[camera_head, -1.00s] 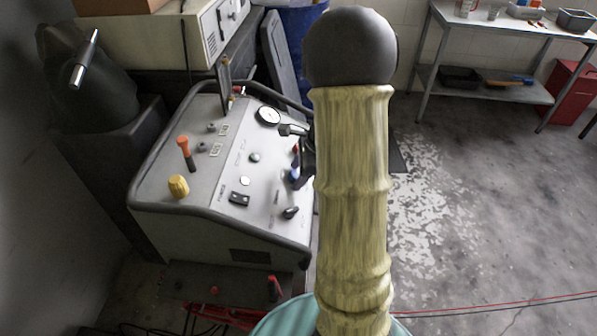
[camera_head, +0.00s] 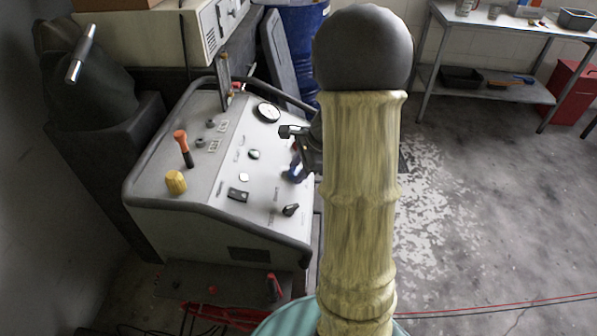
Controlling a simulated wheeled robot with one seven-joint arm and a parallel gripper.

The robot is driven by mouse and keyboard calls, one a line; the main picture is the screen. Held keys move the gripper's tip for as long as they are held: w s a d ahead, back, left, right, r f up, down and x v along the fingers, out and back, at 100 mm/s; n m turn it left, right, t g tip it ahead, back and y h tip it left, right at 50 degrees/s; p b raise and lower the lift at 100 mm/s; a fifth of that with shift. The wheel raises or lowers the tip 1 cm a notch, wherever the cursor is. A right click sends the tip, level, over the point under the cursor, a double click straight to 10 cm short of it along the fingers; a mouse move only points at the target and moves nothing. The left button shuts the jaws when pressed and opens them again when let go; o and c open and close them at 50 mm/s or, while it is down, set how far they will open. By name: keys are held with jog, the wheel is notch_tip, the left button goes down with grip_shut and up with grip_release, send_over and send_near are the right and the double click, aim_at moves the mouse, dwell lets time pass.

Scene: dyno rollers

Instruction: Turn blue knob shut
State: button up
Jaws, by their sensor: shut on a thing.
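The blue knob (camera_head: 292,175) is on the right part of the light grey sloping control panel (camera_head: 225,165), and only a small part of it shows. My gripper (camera_head: 298,166) is at the knob, shut on it, its dark fingers covering much of it. My own arm, with a pale ribbed link and a dark round joint, hides the area to the right of the gripper. The knob's exact turn angle cannot be told.
On the panel are a yellow knob (camera_head: 176,182), an orange-topped lever (camera_head: 183,148), a round gauge (camera_head: 267,112) and a black knob (camera_head: 290,210). A dark tube rail edges the panel. A metal table (camera_head: 520,30) stands at the back right; open floor lies between.

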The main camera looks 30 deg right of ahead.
jog(key=n+b, duration=0.4)
jog(key=shift+d+f, duration=0.1)
jog(key=shift+f, duration=0.1)
jog(key=n+b, duration=0.3)
jog(key=n, duration=0.1)
jog(key=shift+s+t, duration=0.1)
jog(key=shift+t, duration=0.2)
jog(key=n+b, duration=0.3)
jog(key=shift+n+y, duration=0.4)
jog(key=shift+d+r+n+b, duration=0.15)
jog(key=shift+n+b, duration=1.05)
jog(key=shift+n, duration=0.6)
jog(key=o, duration=1)
jog(key=shift+c, duration=0.2)
jog(key=p+v, duration=0.4)
jog(key=v, duration=1.3)
jog(key=shift+s+d+p, duration=0.2)
jog(key=shift+s+p, duration=0.1)
jog(key=shift+s, duration=0.05)
